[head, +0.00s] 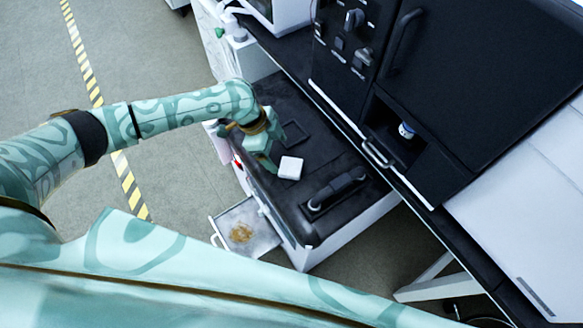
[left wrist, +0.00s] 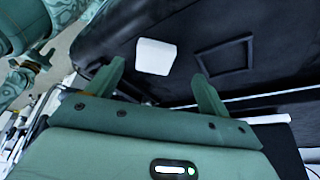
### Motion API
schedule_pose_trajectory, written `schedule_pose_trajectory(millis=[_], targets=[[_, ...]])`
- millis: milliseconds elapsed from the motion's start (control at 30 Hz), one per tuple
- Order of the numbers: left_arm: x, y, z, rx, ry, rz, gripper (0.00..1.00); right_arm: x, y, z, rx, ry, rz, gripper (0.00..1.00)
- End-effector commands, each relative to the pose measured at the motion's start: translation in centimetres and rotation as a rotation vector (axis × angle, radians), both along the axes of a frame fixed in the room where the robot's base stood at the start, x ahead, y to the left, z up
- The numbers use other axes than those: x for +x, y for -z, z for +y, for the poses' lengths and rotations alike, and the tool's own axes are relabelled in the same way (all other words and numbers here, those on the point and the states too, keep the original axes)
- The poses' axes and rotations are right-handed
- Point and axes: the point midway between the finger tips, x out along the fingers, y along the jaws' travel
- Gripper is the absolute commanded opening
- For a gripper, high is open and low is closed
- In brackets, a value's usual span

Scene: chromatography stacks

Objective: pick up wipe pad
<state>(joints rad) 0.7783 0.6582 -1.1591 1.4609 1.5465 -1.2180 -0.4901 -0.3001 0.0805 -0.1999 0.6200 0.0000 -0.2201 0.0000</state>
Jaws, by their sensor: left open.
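The wipe pad (head: 291,168) is a small white block lying on the black bench top in the head view. It also shows in the left wrist view (left wrist: 155,57), ahead of the fingers and nearer the left one. My left gripper (head: 268,163) is open and empty, just left of the pad in the head view. Its two green fingers show apart in the left wrist view (left wrist: 160,82), and no contact with the pad is visible. My right gripper is not in view.
A black square frame (head: 293,133) lies behind the pad. A black bar-shaped fixture (head: 337,190) sits to its right. An open drawer (head: 262,238) with a brown stain juts out below the bench. The dark cabinet (head: 455,75) rises behind.

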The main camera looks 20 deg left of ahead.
Motion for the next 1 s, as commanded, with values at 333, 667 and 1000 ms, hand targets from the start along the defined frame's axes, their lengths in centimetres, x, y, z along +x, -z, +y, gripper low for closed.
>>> schedule_pose_trajectory(millis=[333,667,1000], targets=[[-0.6,3.6,-1.6,-0.001,0.001,0.003,0.8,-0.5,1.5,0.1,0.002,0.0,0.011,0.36],[-0.4,5.1,-2.3,-0.001,0.0,-0.002,0.8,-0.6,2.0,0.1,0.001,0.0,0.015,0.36],[-0.4,5.1,-2.3,0.0,0.0,-0.002,0.29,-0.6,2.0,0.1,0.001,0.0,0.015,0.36]])
